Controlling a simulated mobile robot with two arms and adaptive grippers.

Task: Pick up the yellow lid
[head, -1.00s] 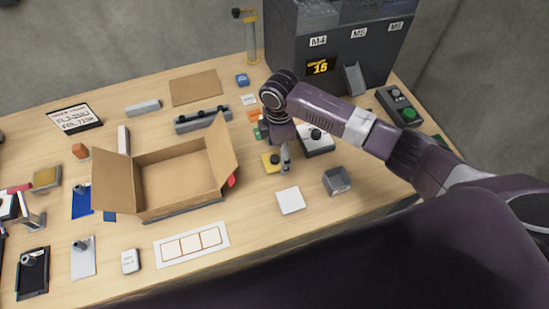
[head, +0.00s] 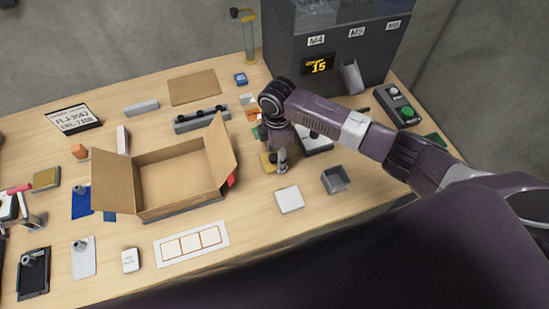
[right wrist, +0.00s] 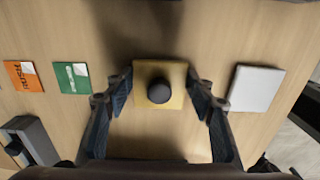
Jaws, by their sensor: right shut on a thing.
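The yellow lid (right wrist: 147,94) is a flat square plate with a round black knob (right wrist: 159,92) in its middle, seen from above in the right wrist view. My right gripper (right wrist: 159,88) has one finger against the left edge and one against the right edge of the lid, and is shut on it. In the head view the lid (head: 266,160) is partly hidden by my right gripper (head: 279,160), just right of the cardboard box. Whether the lid touches the table is hard to tell. My left gripper is not in view.
An open cardboard box (head: 180,208) stands left of the lid. A white square plate (head: 289,200) and a grey open bin (head: 336,180) are nearby on the right. Green (right wrist: 71,78) and orange (right wrist: 23,76) cards lie on the table. The dark feeder (head: 345,60) stands behind.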

